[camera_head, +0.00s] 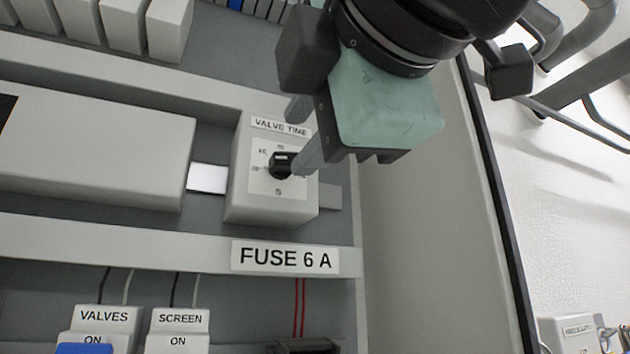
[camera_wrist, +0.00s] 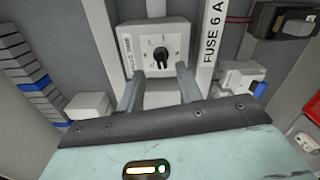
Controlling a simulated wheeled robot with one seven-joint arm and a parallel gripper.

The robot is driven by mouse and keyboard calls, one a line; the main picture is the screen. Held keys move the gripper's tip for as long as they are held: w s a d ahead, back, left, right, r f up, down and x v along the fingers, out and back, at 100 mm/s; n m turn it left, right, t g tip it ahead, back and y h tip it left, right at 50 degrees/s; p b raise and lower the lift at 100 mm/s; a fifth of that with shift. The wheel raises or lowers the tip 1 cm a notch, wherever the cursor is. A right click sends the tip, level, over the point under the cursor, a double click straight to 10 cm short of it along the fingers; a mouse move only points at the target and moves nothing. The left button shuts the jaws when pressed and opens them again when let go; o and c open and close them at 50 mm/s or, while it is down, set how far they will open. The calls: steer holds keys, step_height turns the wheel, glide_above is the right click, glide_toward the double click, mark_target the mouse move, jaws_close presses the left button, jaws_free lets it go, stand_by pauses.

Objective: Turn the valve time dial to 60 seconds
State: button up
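The valve time dial is a black knob (camera_head: 281,165) on a light grey box (camera_head: 275,206) labelled VALVE TIME, with numbers around it that are too blurred to read surely. Its setting cannot be told. The knob also shows in the wrist view (camera_wrist: 161,55), just beyond the fingertips. My gripper (camera_head: 297,138), with a teal body, comes in from the upper right. Its two grey fingers are apart with nothing between them, as the wrist view also shows (camera_wrist: 160,70). In the head view the lower fingertip overlaps the knob's right side; contact cannot be told.
A FUSE 6 A label (camera_head: 284,258) sits on the rail below the box. VALVES (camera_head: 104,317) and SCREEN (camera_head: 180,318) switches are at the lower left. A large pale cover (camera_head: 95,150) lies left of the dial box. The cabinet's side wall (camera_head: 425,240) is to the right.

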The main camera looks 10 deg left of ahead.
mark_target(288, 159)
steer(key=shift+p+x, duration=1.05)
steer(key=shift+x, duration=1.35)
steer(key=shift+f, duration=0.1)
jaws_close()
